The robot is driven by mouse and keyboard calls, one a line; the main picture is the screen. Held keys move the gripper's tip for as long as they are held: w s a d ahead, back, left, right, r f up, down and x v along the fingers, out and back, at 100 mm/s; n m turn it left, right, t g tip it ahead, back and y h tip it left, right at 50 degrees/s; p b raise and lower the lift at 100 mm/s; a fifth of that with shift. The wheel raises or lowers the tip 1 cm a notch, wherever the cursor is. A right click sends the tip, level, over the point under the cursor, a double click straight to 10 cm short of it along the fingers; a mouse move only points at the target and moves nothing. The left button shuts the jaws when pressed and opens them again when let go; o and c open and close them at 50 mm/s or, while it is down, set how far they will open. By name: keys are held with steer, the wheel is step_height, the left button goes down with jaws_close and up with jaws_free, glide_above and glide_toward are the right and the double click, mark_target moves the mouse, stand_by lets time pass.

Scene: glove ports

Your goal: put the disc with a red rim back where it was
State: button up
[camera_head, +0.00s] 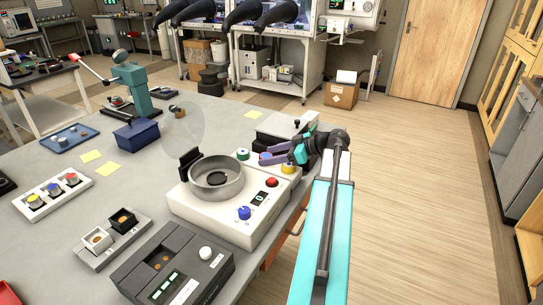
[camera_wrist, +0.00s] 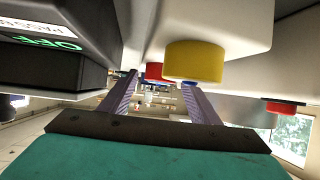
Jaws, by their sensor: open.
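A small disc with a red rim (camera_head: 71,178) sits at the right end of a white tray (camera_head: 50,208) on the left of the bench, beside a blue one (camera_head: 54,189) and a yellow one (camera_head: 34,200). My gripper (camera_head: 263,159) is open at the right bench edge, by a white unit bearing coloured round pieces. In the wrist view a yellow piece (camera_wrist: 193,62) hangs close ahead of the open fingers (camera_wrist: 160,88). A red piece (camera_wrist: 153,70) shows behind it, partly hidden. I cannot tell whether it is a red-rimmed disc. No held thing is visible.
A white device with a metal bowl (camera_head: 216,190), a red button (camera_head: 271,182) and a blue knob (camera_head: 244,213) stands left of my gripper. A dark grey instrument (camera_head: 175,275) stands nearer. Open floor (camera_head: 420,190) lies to the right.

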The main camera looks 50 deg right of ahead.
steer(key=shift+r, duration=0.1)
steer(key=b+v, duration=0.2)
steer(key=v, duration=0.8)
steer(key=shift+s+d+b, duration=0.1)
steer(key=shift+s+b, duration=0.05)
steer(key=shift+b, duration=0.2)
steer(key=shift+v, duration=0.85)
